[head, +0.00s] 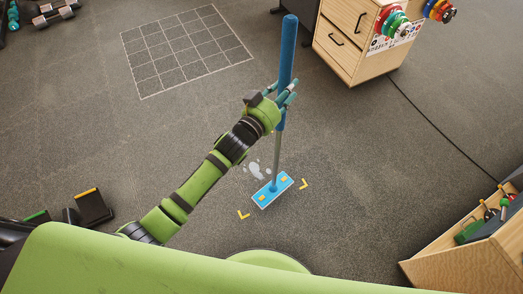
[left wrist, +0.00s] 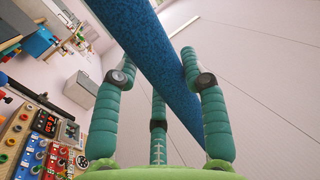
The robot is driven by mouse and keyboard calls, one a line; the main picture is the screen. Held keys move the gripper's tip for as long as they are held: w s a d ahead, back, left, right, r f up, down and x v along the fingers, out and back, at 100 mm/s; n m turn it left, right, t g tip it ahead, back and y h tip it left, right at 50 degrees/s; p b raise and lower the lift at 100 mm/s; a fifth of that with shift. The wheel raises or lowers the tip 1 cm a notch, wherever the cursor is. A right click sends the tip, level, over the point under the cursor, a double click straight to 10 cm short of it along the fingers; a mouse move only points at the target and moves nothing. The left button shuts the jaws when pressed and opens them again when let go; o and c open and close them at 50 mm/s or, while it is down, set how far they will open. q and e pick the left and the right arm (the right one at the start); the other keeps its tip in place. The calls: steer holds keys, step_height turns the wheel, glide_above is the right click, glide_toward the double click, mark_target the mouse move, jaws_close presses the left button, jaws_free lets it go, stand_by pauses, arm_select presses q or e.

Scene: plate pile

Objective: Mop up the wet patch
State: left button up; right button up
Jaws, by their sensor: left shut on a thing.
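The mop stands nearly upright, with a blue grip (head: 288,50), a grey lower shaft and a flat blue head (head: 266,196) on the floor. My left gripper (head: 285,96) is shut on the blue grip. In the left wrist view, the blue grip (left wrist: 165,60) runs diagonally between the fingers of my left gripper (left wrist: 158,72). The wet patch (head: 257,169) is a pale, blotchy spot on the floor, just beyond the mop head and left of the shaft. I cannot tell whether the head touches its near edge. My right gripper is not in view.
Yellow corner marks (head: 243,215) lie around the mop head. A wooden drawer cabinet (head: 345,40) stands at the back right, a wooden box (head: 470,262) at the lower right. A dark cable (head: 440,128) crosses the right floor. A white grid (head: 185,50) marks clear floor at back left.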

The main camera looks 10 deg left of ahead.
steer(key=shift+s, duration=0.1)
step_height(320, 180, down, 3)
steer(key=b, duration=0.2)
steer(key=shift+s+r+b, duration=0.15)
steer(key=shift+b, duration=0.2)
stand_by(0.3)
